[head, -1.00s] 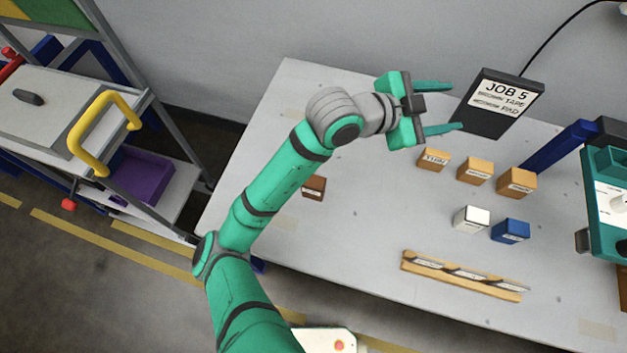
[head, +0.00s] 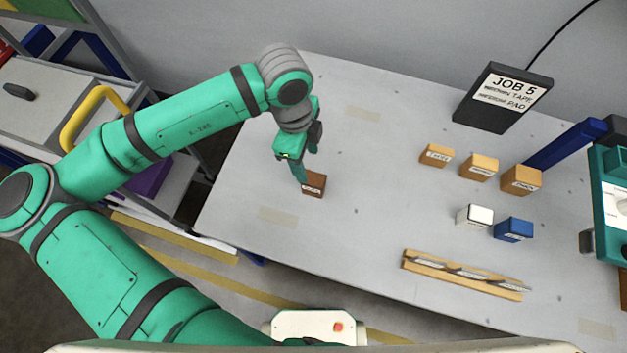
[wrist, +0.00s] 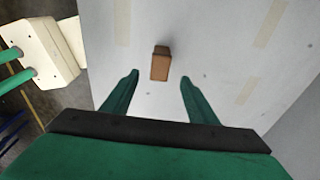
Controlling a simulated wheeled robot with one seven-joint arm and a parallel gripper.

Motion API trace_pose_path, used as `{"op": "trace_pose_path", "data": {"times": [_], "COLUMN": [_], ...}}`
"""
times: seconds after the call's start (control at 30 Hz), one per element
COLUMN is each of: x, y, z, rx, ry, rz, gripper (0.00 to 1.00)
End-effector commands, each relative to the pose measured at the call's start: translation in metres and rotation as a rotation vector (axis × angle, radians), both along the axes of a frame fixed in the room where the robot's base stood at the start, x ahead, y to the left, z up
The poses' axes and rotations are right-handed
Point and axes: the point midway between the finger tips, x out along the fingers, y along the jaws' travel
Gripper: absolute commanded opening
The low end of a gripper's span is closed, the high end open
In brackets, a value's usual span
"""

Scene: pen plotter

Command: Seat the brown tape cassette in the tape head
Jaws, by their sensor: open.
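A small brown block with a label, the brown cassette (head: 314,184), stands on the left part of the grey table. It also shows in the wrist view (wrist: 160,67), just beyond and between my fingertips. My gripper (head: 308,176) is open and points down close to the cassette; in the wrist view its two green fingers (wrist: 159,76) are spread apart with nothing between them. I cannot tell the exact height gap. The teal machine at the right edge (head: 608,190) is only partly in view, and I cannot make out its tape head clearly.
Several tan boxes (head: 480,167), a white box (head: 475,216) and a blue box (head: 513,229) stand at the right. A wooden rack (head: 462,275) lies at the front, a job sign (head: 503,98) at the back. The table's middle (head: 380,190) is clear.

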Motion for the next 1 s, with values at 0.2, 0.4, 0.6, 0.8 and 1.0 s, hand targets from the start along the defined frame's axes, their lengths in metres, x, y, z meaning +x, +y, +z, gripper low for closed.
{"op": "trace_pose_path", "data": {"times": [0.2,0.4,0.6,0.8,1.0], "x": [-0.002,-0.002,-0.004,-0.004,-0.005], "y": [-0.004,-0.007,-0.011,-0.016,-0.016], "z": [-0.032,-0.048,-0.067,-0.092,-0.099], "rx": [-0.002,-0.002,-0.002,-0.003,-0.002], "ry": [0.002,0.000,0.000,-0.001,-0.002], "rz": [0.000,-0.001,-0.002,0.000,-0.001], "gripper": [0.53,0.53,0.53,0.53,0.53]}}
